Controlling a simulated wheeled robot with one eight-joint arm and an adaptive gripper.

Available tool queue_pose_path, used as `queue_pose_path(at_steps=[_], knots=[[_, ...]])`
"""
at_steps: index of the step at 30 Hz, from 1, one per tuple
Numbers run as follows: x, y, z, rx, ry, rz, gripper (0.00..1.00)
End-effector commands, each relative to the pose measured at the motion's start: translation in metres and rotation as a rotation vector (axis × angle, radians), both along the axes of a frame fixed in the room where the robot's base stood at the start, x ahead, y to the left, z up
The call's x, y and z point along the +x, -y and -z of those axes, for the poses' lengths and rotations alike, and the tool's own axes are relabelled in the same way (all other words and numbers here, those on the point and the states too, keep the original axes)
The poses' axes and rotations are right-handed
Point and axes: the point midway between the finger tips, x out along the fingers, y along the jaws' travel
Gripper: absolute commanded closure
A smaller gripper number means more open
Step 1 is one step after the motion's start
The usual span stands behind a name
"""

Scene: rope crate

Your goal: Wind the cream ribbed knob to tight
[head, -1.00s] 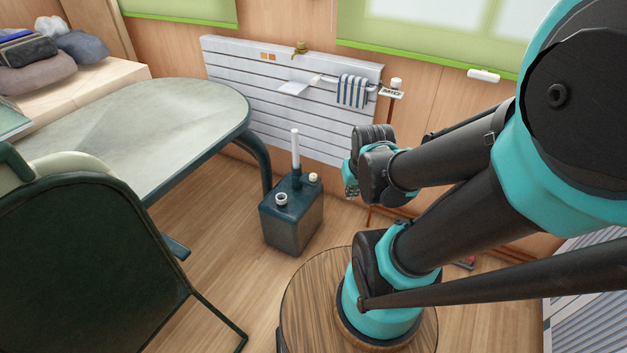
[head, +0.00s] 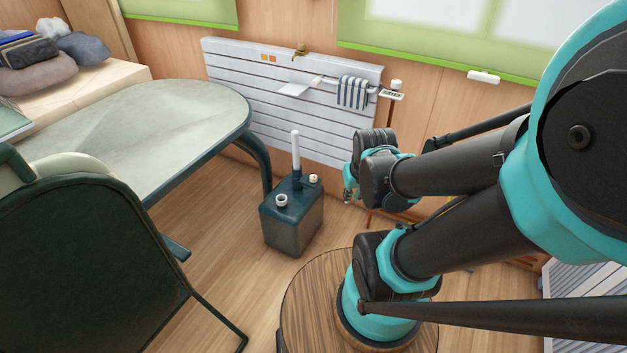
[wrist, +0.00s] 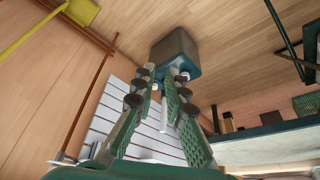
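A small cream knob (head: 313,178) stands on top of a dark green box-shaped tank (head: 292,222) on the floor; its ribbing is too small to make out. My gripper (head: 348,194) is to the right of the tank and apart from it. In the wrist view the picture is turned over, and the tank (wrist: 175,48) lies beyond the fingertips. There my gripper (wrist: 161,73) has its two fingers spread with a gap between them and nothing held. A small pale spot, perhaps the knob (wrist: 155,87), shows between the fingers.
A tall white tube (head: 295,150) and a pale ring-shaped neck (head: 281,200) rise from the tank's top near the knob. Another cream cap (head: 396,85) tops a post.

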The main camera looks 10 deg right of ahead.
Motion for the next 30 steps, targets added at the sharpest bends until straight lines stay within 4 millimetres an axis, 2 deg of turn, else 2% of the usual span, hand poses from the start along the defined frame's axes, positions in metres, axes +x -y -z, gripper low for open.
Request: queue_pose_path(at_steps=[18,30], knots=[[-0.001,0.0,-0.043,0.0,0.0,0.0,0.88],[0.0,0.0,-0.047,0.0,0.0,0.0,0.88]])
